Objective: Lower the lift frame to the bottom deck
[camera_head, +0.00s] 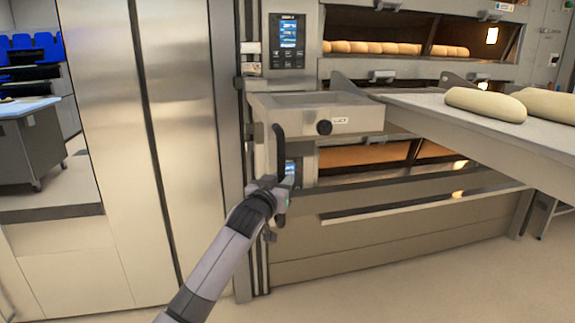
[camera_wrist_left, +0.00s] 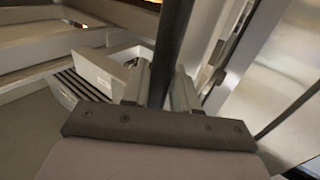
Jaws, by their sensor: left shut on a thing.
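My left gripper (camera_head: 277,185) is shut on the lower part of this handle. In the left wrist view the dark handle (camera_wrist_left: 173,45) passes between the two fingers of the gripper (camera_wrist_left: 160,88). The lowest deck in view (camera_head: 380,153) is partly hidden behind the frame. My right gripper is out of view.
A pale loader board (camera_head: 440,112) carrying dough loaves (camera_head: 486,104) juts in from the right, level with the frame. Loaves glow in the upper deck (camera_head: 372,47). A control panel (camera_head: 287,40) is above the frame. Steel cabinet doors (camera_head: 160,130) stand at left. Floor in front is clear.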

